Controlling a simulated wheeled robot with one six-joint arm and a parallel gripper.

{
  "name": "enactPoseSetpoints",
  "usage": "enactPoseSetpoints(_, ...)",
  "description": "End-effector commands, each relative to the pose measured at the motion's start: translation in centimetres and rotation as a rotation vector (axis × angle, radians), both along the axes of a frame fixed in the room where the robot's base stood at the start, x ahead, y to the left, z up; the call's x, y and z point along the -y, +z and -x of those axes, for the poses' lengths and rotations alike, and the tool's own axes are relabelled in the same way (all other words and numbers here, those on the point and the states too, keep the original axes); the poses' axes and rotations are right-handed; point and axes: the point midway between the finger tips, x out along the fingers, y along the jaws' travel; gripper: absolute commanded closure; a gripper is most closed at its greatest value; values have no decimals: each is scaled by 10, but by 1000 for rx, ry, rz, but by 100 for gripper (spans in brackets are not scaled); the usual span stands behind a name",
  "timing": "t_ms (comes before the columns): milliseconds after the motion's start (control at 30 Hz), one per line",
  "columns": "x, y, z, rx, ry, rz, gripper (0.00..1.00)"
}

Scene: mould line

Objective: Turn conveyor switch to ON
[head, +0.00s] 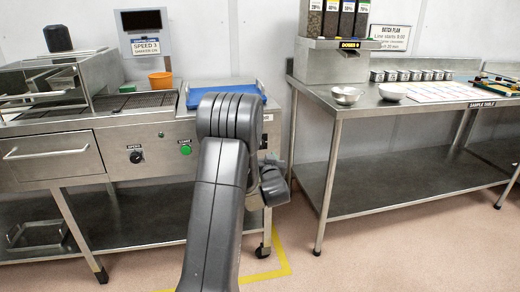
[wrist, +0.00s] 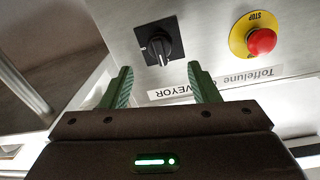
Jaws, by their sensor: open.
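The conveyor switch (wrist: 159,46) is a black rotary knob on a square black plate, seen in the wrist view on a pale metal panel. Its grip bar runs roughly up and down the picture, slightly tilted; I cannot read its position marks. An upside-down label (wrist: 178,94), partly hidden, shows "VEYOR" beside it. My gripper (wrist: 162,84) is open, with green fingers apart and nothing between them. The knob lies ahead of the gap between the fingertips, apart from them. In the head view my arm hides the gripper and most of the switch area.
A red stop button (wrist: 262,41) on a yellow ring sits right of the switch in the wrist view. The machine front also has a speed knob (head: 136,156) and a green start button (head: 186,150). A steel table (head: 335,105) stands to the right, across a floor gap.

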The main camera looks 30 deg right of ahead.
Motion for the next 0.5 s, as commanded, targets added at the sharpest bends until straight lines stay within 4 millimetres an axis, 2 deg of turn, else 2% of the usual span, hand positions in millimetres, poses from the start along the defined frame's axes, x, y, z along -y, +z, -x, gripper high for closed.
enactPoseSetpoints(200, 12, -1, -40, 1, 2, 1, 45)
enactPoseSetpoints(500, 21, -1, -68, -1, 0, 1, 45)
